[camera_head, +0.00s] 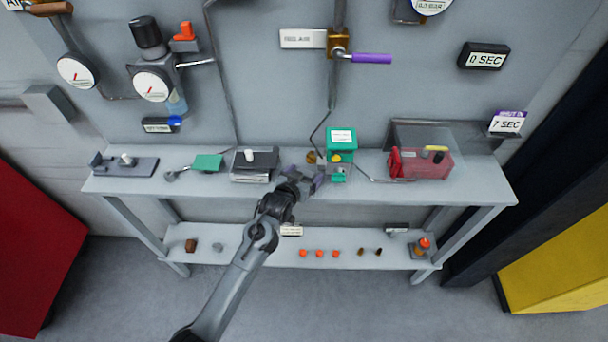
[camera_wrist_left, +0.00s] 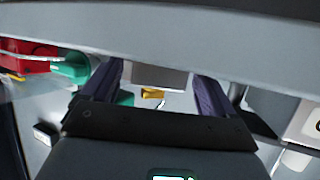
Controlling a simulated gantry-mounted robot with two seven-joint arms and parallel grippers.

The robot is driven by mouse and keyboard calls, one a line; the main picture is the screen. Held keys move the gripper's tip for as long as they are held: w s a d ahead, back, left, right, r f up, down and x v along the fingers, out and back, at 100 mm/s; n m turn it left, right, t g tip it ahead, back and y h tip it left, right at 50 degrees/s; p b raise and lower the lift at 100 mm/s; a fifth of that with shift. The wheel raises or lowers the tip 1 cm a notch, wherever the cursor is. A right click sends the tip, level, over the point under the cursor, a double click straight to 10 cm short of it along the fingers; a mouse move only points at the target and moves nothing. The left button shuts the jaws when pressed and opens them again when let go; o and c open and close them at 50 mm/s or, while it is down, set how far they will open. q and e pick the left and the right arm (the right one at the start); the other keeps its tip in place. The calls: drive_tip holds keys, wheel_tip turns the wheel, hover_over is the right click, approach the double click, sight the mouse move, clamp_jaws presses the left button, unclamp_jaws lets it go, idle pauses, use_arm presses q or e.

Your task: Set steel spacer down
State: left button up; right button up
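My left gripper (camera_head: 304,180) reaches over the middle of the bench top, just left of the green-topped valve actuator (camera_head: 341,143). In the left wrist view, its two purple fingers (camera_wrist_left: 158,86) stand apart. My right gripper is not in view.
A dark box (camera_head: 254,164) stands left of the gripper, and a red box (camera_head: 425,163) stands at the right. A fixture (camera_head: 124,165) is at the far left. The lower shelf (camera_head: 345,258) carries small orange and brown parts. Pipes and gauges line the wall behind.

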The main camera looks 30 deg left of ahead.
use_arm(q)
drive_tip(key=shift+s+d+r, duration=0.1)
drive_tip(key=shift+s+r, duration=0.25)
drive_tip(key=shift+s, duration=0.2)
drive_tip(key=a+p+v, duration=0.1)
drive_tip(key=p+v, duration=0.1)
drive_tip(key=v, duration=0.9)
drive_tip(key=s+d+f+m+g, duration=0.1)
drive_tip(key=s+d+f+g, duration=0.1)
drive_tip(key=s, duration=0.7)
drive_tip(key=s+d+f+m+g+h, duration=0.1)
drive_tip(key=s+g, duration=0.3)
drive_tip(key=s, duration=0.4)
drive_tip(key=s+d+f+m+g, duration=0.1)
drive_tip(key=s+d+f+g, duration=0.2)
drive_tip(key=s, duration=0.6)
drive_tip(key=shift+s+f+g, duration=0.3)
drive_tip(key=shift+f+g, duration=0.05)
drive_tip(key=shift+g, duration=0.05)
drive_tip(key=shift+d, duration=0.15)
